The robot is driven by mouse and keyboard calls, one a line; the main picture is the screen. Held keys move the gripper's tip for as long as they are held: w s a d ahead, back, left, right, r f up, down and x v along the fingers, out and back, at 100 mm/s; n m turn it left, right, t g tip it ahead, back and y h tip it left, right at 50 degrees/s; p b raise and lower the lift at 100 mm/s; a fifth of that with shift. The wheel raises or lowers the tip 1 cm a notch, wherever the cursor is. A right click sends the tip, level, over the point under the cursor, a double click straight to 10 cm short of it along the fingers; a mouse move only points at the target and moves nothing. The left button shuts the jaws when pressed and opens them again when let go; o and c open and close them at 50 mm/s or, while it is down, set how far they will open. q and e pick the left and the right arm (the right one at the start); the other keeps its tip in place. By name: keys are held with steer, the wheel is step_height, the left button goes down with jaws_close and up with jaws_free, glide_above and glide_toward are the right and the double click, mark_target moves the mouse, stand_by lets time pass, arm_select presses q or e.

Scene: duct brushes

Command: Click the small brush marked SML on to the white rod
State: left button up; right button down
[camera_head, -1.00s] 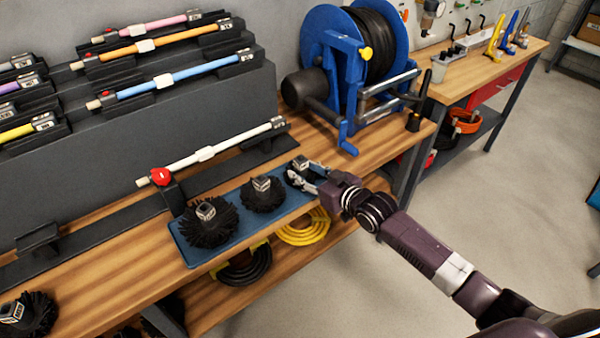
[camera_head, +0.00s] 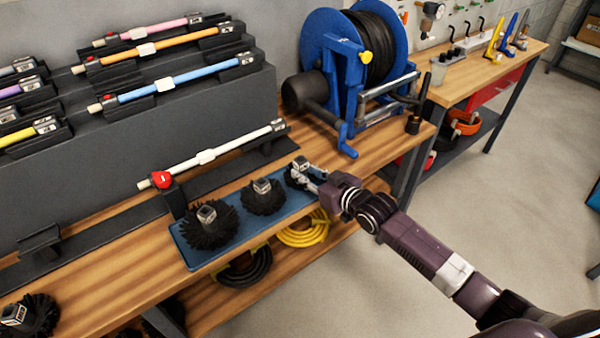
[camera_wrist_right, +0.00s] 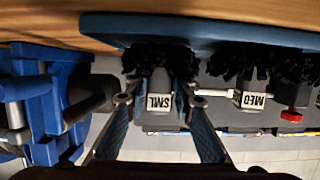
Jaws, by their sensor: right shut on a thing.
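The small brush (camera_head: 300,164), black with a block marked SML, stands at the right end of the blue tray. In the right wrist view, which looks upside down, its SML block (camera_wrist_right: 159,95) sits between my fingertips. My right gripper (camera_head: 308,176) is shut on this small brush, and the brush still appears to be at the tray. The white rod (camera_head: 237,143) rests on dark holders behind the tray, with a red part (camera_head: 162,180) near its left end. It shows partly in the right wrist view. My left gripper is not in view.
The blue tray (camera_head: 228,247) also holds a medium brush (camera_head: 263,195) and a larger brush (camera_head: 208,227) left of the small one. Coloured rods lie on the dark rack behind. A blue hose reel (camera_head: 325,40) stands at the back right of the wooden bench.

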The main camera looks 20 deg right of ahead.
mark_target(306, 159)
steer(key=shift+r+p, duration=2.25)
steer(key=shift+r, duration=0.45)
steer(key=shift+f, duration=0.1)
